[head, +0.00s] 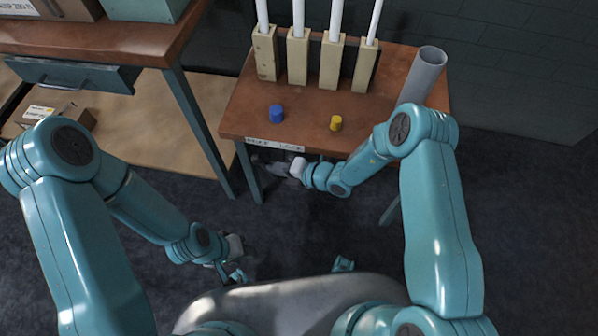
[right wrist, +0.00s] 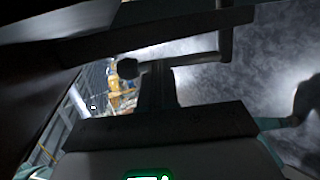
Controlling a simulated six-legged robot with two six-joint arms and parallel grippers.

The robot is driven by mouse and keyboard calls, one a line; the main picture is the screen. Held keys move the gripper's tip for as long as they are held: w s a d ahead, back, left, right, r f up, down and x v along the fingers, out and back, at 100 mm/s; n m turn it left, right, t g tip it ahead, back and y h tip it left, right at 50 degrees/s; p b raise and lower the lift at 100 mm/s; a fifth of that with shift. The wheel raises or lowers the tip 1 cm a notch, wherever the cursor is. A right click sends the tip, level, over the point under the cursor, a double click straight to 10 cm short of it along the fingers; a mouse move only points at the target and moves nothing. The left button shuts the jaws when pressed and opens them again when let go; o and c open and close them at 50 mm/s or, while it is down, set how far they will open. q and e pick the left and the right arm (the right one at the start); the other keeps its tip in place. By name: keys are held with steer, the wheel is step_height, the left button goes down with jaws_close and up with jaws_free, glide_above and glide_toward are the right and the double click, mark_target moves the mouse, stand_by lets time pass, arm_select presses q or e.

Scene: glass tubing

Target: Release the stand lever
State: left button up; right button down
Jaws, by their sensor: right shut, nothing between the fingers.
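The brown stand table (head: 305,110) carries a white label (head: 275,145) on its front edge; its last word looks like LOCK. My right gripper (head: 265,165) is low at that front edge, just under the label, partly hidden by the tabletop. In the right wrist view, a dark cranked lever (right wrist: 225,42) hangs down and bends left to a knob (right wrist: 128,68). My shut fingers (right wrist: 155,92) are close below its horizontal part; I cannot tell whether they touch. My left gripper (head: 234,274) is low near my body, and its jaws are too small to read.
Several glass tubes (head: 299,15) stand in beige blocks (head: 297,58) at the back of the table. A grey cylinder (head: 422,75), a blue piece (head: 277,114) and a yellow piece (head: 336,123) are on top. A bench with a drawer (head: 75,75) stands left.

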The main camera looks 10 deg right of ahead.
steer(key=shift+w+a, duration=0.1)
steer(key=shift+a, duration=0.15)
steer(key=shift+w+a, duration=0.1)
steer(key=shift+a, duration=0.35)
steer(key=shift+a, duration=0.1)
steer(key=shift+p, duration=0.3)
steer(key=s+d+p, duration=0.1)
steer(key=s+d, duration=0.5)
steer(key=d, duration=0.5)
steer(key=shift+s+d+r, duration=0.25)
steer(key=shift+s+d, duration=0.05)
